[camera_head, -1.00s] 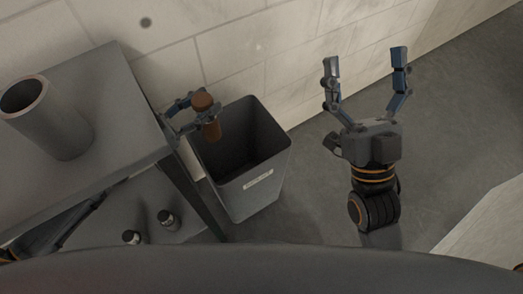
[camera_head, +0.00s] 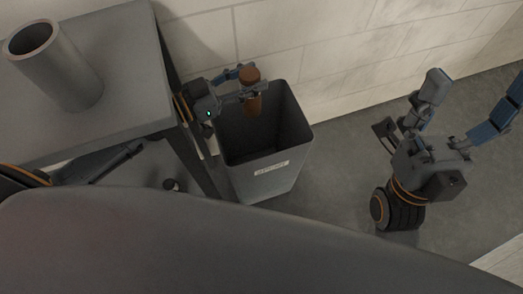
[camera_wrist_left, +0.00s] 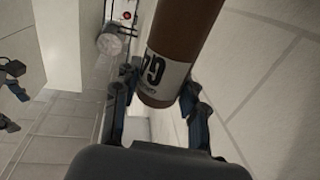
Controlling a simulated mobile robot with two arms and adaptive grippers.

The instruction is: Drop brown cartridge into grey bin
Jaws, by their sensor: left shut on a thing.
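The brown cartridge (camera_head: 254,104) is upright between the fingers of my left gripper (camera_head: 246,86). It hangs over the opening of the grey bin (camera_head: 262,177), near the bin's back left side. In the left wrist view my left gripper (camera_wrist_left: 155,100) is shut on the brown cartridge (camera_wrist_left: 182,45), which carries a white label with dark figures. The bin stands on the floor against the wall and has a white label on its front. My right gripper (camera_head: 475,105) is at the right with its fingers spread wide, empty, well away from the bin.
A grey table (camera_head: 125,105) stands left of the bin, its leg close to the bin's side. A grey cylinder (camera_head: 62,70) stands on it. A small dark bottle (camera_head: 171,185) is below.

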